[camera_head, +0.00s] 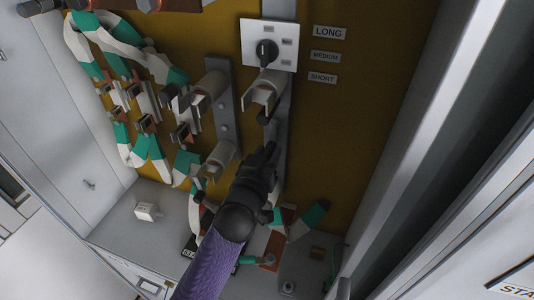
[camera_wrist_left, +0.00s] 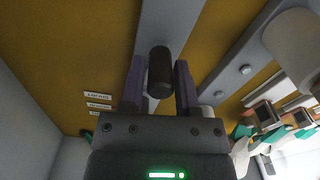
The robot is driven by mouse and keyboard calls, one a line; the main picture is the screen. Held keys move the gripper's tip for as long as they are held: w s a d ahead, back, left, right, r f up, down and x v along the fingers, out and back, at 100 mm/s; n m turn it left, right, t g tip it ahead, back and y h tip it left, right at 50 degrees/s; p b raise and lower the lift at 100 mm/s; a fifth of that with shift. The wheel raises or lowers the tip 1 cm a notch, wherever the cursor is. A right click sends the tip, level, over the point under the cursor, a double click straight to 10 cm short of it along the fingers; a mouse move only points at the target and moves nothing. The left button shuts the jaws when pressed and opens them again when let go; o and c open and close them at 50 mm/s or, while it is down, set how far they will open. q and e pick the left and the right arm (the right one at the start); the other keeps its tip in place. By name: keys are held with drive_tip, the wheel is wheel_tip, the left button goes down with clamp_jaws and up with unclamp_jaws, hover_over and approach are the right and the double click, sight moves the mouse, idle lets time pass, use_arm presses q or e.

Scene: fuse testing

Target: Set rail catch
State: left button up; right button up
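A grey metal rail (camera_head: 279,110) runs up the mustard back panel of the cabinet. It also shows in the left wrist view (camera_wrist_left: 165,25). A dark cylindrical knob (camera_wrist_left: 159,73) stands out from this rail, and I take it to be the catch. My left gripper (camera_head: 268,150) reaches up to the rail from below. In the left wrist view, its two fingers (camera_wrist_left: 160,85) stand on either side of the knob, with narrow gaps showing. The knob's base is partly hidden. In the head view my gripper covers the lower rail. My right gripper is not in view.
A white plate with a black rotary switch (camera_head: 266,51) sits above, beside LONG, MEDIUM and SHORT labels (camera_head: 323,57). Pale clamps (camera_head: 261,90) and green-and-white cables (camera_head: 92,45) crowd the left. The panel right of the rail is mostly clear. A small white box (camera_head: 148,212) lies on the floor.

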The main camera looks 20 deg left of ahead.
use_arm(q)
clamp_jaws()
drive_tip(key=shift+a, duration=0.15)
drive_tip(key=m, duration=0.1)
drive_tip(key=a+m+p, duration=0.1)
drive_tip(key=m, duration=0.1)
drive_tip(key=shift+r, duration=0.2)
drive_tip(key=m+p, duration=0.1)
drive_tip(key=m, duration=0.1)
drive_tip(key=a+m+p, duration=0.1)
drive_tip(key=shift+a+r+m, duration=0.2)
drive_tip(key=shift+r+m, duration=0.15)
drive_tip(key=shift+m, duration=0.05)
drive_tip(key=shift+w+a+r+m+p, duration=0.1)
drive_tip(key=shift+a+r+m+p, duration=0.25)
drive_tip(key=shift+m, duration=0.8)
drive_tip(key=shift+s+a+r+m+p, duration=0.15)
drive_tip(key=shift+r+m+p, duration=0.3)
drive_tip(key=shift+m, duration=0.75)
drive_tip(key=shift+w+a+r+m+p, duration=0.15)
drive_tip(key=shift+a+r+m+p, duration=0.2)
drive_tip(key=shift+m, duration=0.8)
